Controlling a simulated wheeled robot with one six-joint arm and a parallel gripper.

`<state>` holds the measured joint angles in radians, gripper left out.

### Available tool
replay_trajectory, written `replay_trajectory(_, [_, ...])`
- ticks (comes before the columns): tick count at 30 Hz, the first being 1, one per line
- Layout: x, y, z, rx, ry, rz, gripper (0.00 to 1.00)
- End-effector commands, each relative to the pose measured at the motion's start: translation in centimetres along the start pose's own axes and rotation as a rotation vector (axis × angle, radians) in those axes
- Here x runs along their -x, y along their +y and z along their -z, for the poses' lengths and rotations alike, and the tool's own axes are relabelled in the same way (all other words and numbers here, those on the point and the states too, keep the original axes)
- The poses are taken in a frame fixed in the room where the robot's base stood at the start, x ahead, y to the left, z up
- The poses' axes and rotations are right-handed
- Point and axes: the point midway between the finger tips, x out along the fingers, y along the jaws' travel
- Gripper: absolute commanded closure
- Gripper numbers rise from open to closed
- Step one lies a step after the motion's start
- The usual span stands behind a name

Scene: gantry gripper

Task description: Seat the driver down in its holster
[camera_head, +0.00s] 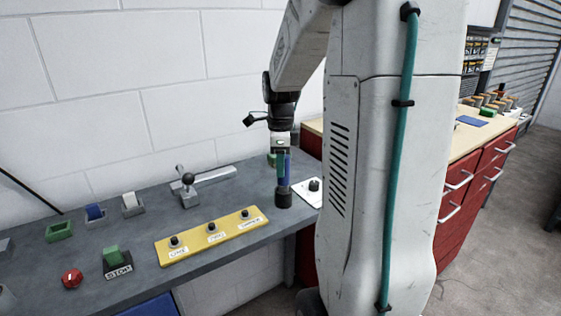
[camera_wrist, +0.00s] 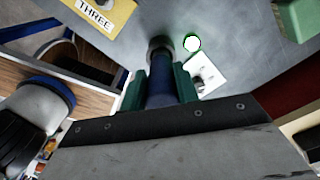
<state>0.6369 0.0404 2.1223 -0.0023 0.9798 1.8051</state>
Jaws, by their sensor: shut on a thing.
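The driver (camera_head: 287,168) has a blue handle and stands about upright in my gripper (camera_head: 283,172). In the wrist view the blue driver (camera_wrist: 160,85) lies between the green fingers of my gripper (camera_wrist: 162,88), which are shut on it. A dark round holster (camera_head: 284,197) stands on the grey bench at the driver's lower end. It also shows in the wrist view as a dark ring (camera_wrist: 160,44). The driver's lower end lines up with it. I cannot tell how deep the driver sits in it, and its tip is hidden.
A yellow panel (camera_head: 211,236) with black knobs lies left of the holster. A white plate (camera_head: 312,190) with a black knob is close on the right. A lever (camera_head: 188,186) stands farther left. The grey bench (camera_head: 130,270) ends at its front edge near the holster.

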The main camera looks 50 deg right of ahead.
Motion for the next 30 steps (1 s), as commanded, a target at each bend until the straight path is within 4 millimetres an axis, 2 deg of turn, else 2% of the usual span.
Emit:
replay_trajectory(23, [-1.9,0.0,0.0,0.000,0.000,0.001,0.97])
replay_trajectory(24, [-1.9,0.0,0.0,0.000,0.000,0.001,0.58])
replay_trajectory(25, [-1.9,0.0,0.0,0.000,0.000,0.001,0.50])
replay_trajectory(26, [-1.9,0.0,0.0,0.000,0.000,0.001,0.44])
replay_trajectory(30, [-1.9,0.0,0.0,0.000,0.000,0.001,0.44])
